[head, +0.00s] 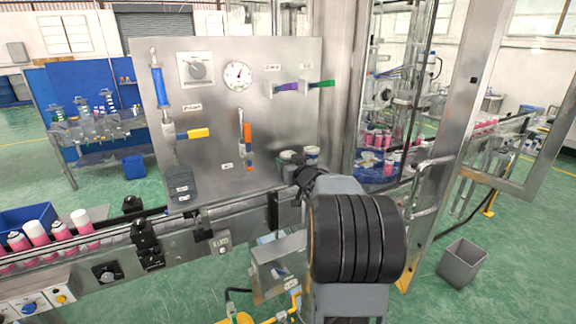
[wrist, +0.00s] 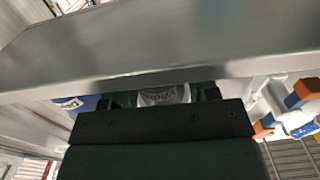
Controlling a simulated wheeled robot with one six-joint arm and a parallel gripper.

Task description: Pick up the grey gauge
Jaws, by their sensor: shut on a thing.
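My gripper (head: 298,168) is low in front of the steel panel, at the right end of the conveyor rail, in the head view. In the wrist view its dark fingers (wrist: 164,98) are closed on a pale grey round thing with dark marks on it, which I take to be the grey gauge (wrist: 163,94). Only a small part of the gauge shows; the gripper body hides the rest. In the head view a small grey round top (head: 287,155) shows just beyond the gripper; I cannot tell whether it is the held gauge.
A second round piece (head: 312,152) with a pale top stands close by on the right. The steel panel (head: 215,135) carries a dial (head: 238,75), valves and coloured handles. The rail (head: 235,212) runs leftward. A broad metal surface (wrist: 160,40) crosses the wrist view close by.

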